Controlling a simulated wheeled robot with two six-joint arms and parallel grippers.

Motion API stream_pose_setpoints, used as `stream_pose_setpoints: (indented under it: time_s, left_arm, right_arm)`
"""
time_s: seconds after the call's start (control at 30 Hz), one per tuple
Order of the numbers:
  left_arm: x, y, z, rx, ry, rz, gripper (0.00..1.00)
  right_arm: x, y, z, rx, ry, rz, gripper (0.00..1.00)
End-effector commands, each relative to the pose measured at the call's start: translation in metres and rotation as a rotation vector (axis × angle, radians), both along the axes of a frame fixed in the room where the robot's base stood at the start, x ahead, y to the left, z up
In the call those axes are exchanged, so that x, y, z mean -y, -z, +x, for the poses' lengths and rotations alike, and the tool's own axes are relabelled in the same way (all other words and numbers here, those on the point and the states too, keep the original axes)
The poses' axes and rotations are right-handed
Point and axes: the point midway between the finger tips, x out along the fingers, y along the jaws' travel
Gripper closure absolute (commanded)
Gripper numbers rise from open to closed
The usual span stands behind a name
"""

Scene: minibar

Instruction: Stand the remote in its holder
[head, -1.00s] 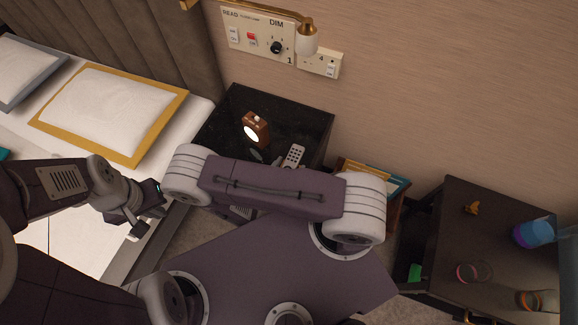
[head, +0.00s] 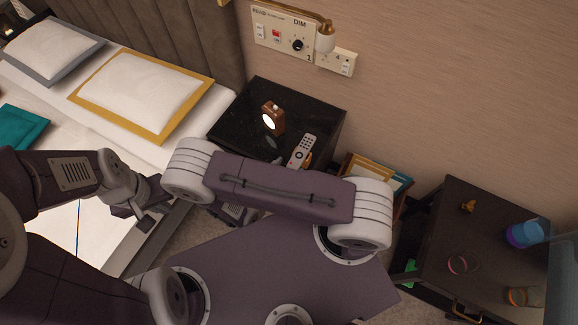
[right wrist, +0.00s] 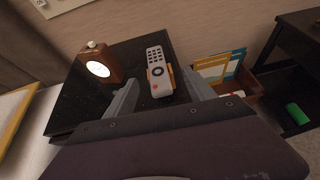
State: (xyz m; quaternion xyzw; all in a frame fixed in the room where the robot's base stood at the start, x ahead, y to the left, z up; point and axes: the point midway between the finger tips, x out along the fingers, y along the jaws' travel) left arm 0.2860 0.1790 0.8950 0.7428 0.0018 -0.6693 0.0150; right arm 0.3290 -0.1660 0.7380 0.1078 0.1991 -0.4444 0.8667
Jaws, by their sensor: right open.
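The white remote (head: 303,148) with grey buttons is on the dark nightstand, and it also shows in the right wrist view (right wrist: 156,62). An orange-brown piece, apparently the holder (right wrist: 171,77), shows at the remote's right edge near its lower end. I cannot tell whether the remote is inside it or in front of it. My right gripper (right wrist: 160,97) is open and empty, its fingers spread to either side of the remote's near end.
A wooden clock (head: 272,118) stands on the nightstand (head: 238,115), left of the remote. A box of folders (right wrist: 220,68) is right of the nightstand. A dark table (head: 440,215) with a blue cup (head: 522,234) stands further right. The bed is at left.

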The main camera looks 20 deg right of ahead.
Motion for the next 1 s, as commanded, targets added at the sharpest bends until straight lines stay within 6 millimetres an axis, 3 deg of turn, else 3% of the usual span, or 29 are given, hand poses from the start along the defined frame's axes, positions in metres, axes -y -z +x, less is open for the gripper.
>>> stream_pose_setpoints:
  time_s: [0.07, 0.23, 0.3, 0.37, 0.5, 0.7, 1.0]
  left_arm:
    - [0.000, 0.000, 0.000, 0.000, 0.000, 0.000, 1.00]
    - [0.000, 0.000, 0.000, 0.000, 0.000, 0.000, 1.00]
    - [0.000, 0.000, 0.000, 0.000, 0.000, 0.000, 1.00]
    - [0.000, 0.000, 0.000, 0.000, 0.000, 0.000, 1.00]
    - [0.000, 0.000, 0.000, 0.000, 0.000, 0.000, 1.00]
    - [0.000, 0.000, 0.000, 0.000, 0.000, 0.000, 1.00]
    - [0.000, -0.006, 0.000, 0.000, 0.000, 0.000, 1.00]
  right_arm:
    - [0.014, -0.017, -0.007, 0.021, 0.158, 0.055, 0.37]
    - [0.044, -0.065, -0.057, 0.114, 0.820, 0.356, 0.37]
    - [0.040, -0.081, -0.074, 0.182, 1.108, 0.537, 0.37]
    - [0.030, -0.095, -0.079, 0.261, 1.332, 0.708, 0.37]
    - [0.013, -0.129, -0.065, 0.475, 1.700, 1.069, 0.37]
    - [0.012, -0.156, -0.044, 0.655, 1.884, 1.308, 0.37]
    - [0.012, -0.163, -0.043, 0.663, 1.891, 1.318, 0.37]
